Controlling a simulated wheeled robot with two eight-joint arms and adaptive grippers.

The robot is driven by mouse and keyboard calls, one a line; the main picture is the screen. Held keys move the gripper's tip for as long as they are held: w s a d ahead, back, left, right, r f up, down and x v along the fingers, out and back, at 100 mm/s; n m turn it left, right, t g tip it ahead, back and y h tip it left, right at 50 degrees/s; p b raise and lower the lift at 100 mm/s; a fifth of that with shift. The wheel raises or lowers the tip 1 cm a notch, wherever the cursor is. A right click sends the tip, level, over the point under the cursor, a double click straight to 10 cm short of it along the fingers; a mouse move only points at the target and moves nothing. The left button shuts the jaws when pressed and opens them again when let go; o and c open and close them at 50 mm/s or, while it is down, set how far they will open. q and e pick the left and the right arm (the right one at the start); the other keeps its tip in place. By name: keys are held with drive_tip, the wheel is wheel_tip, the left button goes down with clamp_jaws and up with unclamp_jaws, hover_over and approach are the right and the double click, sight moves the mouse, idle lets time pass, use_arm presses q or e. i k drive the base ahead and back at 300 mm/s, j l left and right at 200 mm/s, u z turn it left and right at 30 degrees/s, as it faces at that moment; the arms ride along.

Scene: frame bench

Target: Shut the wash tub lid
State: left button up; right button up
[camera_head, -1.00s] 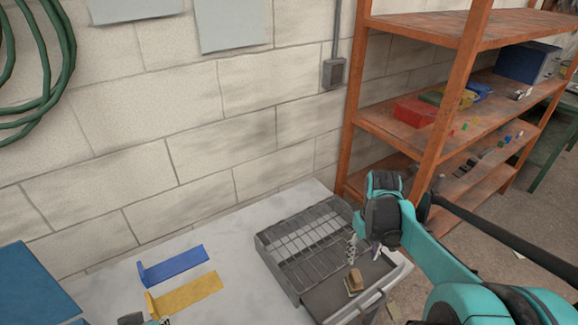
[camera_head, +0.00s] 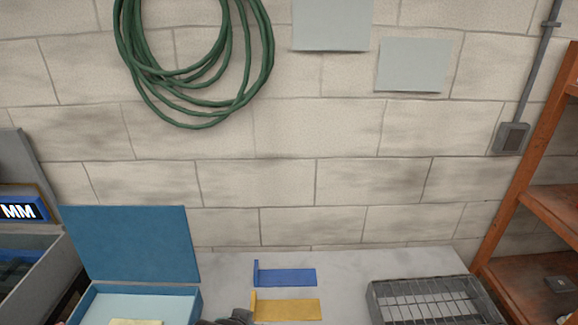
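The wash tub (camera_head: 96,292) is a blue box at the lower left of the head view, on the bench against the wall. Its flat blue lid (camera_head: 130,243) stands open, tilted up along the back edge. The tub's inside is pale, and a yellowish thing (camera_head: 135,322) shows inside, cut by the bottom edge. The tub's front is out of view.
A blue bracket (camera_head: 288,277) and a yellow bracket (camera_head: 290,310) lie right of the tub. A grey wire rack tray (camera_head: 378,294) stands farther right, beside an orange shelf (camera_head: 540,140). A grey bin (camera_head: 40,275) is at the far left. Bare bench lies between brackets and tray.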

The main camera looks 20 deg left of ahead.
sight(150, 243)
drive_tip(key=u, duration=2)
